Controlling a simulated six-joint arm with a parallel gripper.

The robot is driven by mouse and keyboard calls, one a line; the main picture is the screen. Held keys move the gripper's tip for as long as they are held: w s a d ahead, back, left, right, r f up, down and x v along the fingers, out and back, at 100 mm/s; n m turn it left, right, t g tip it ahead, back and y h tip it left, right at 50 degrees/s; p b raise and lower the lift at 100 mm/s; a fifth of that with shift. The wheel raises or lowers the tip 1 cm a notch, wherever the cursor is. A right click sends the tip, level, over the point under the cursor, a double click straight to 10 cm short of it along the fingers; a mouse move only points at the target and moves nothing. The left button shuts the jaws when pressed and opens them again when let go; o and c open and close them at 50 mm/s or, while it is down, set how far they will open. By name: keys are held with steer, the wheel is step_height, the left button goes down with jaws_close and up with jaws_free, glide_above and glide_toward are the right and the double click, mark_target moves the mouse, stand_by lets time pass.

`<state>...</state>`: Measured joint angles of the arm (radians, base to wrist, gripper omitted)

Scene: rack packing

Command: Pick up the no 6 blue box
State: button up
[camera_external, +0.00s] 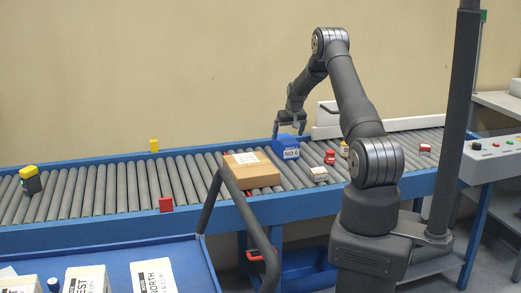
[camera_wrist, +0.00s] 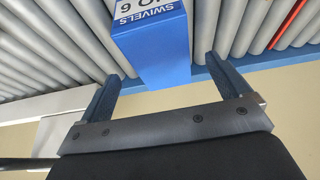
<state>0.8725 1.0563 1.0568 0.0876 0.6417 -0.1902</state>
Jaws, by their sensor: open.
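The no 6 blue box (camera_external: 285,148) stands on the roller conveyor, with "NO 6" on its white label. In the wrist view the blue box (camera_wrist: 155,60) shows its label with "SWIVELS" at the top of the picture. My gripper (camera_external: 291,128) is at the box's top in the external view. In the wrist view my gripper (camera_wrist: 163,70) is open, one finger on each side of the box's near end, with gaps visible. I cannot tell how deep the fingers reach along the box.
On the conveyor (camera_external: 100,190) a brown carton (camera_external: 252,170) stands left of the blue box. A small white box (camera_external: 318,174), a red item (camera_external: 330,157) and another red item (camera_external: 425,149) stand to the right. A blue tray (camera_external: 190,262) with white boxes is at front left.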

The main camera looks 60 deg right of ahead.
mark_target(286, 139)
steer(key=shift+x, duration=3.25)
steer(key=shift+w+r, duration=0.1)
steer(key=shift+w, duration=0.05)
steer(key=c, duration=1.3)
